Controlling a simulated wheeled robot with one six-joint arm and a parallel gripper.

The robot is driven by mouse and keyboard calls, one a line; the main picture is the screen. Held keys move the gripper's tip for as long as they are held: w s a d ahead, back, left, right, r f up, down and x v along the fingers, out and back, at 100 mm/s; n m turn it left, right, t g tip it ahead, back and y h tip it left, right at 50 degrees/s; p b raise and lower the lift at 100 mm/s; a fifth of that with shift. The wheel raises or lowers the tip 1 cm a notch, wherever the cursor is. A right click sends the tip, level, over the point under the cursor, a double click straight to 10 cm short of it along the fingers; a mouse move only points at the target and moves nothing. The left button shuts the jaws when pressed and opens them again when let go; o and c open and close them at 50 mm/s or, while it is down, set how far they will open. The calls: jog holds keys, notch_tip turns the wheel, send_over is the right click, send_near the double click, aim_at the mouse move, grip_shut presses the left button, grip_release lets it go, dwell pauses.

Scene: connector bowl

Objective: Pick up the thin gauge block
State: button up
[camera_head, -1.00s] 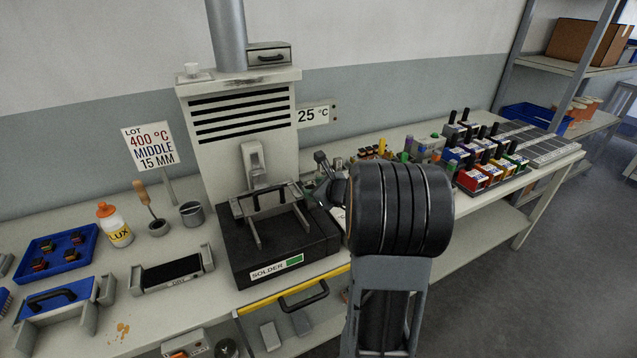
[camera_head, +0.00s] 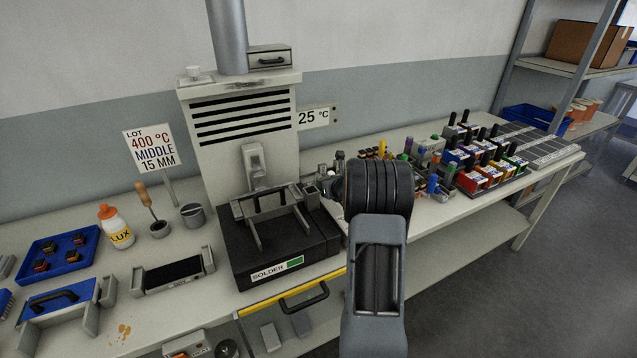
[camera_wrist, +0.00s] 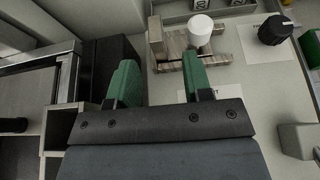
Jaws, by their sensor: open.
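My gripper (camera_wrist: 160,74) is open in the wrist view, its two green fingers apart over the pale bench top with nothing between them. Just beyond the fingertips is a brownish-grey metal fixture (camera_wrist: 157,36) with a white round knob (camera_wrist: 201,29) on its right. I cannot tell for certain which piece is the thin gauge block. Grey blocks numbered 20 and 30 (camera_wrist: 221,5) sit in a holder at the top edge. In the head view my arm's dark wrist covers most of the gripper.
A black box labelled SOLDER (camera_head: 275,268) stands left of my arm. A black round knob (camera_wrist: 275,29) and a grey block (camera_wrist: 296,141) are on the right in the wrist view. Racks of coloured connectors (camera_head: 480,180) fill the bench's right side. A flux bottle (camera_head: 115,228) stands at left.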

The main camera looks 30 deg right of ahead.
jog(key=shift+p+x, duration=0.65)
jog(key=shift+x, duration=1.85)
jog(key=shift+a+r, duration=0.1)
grip_shut()
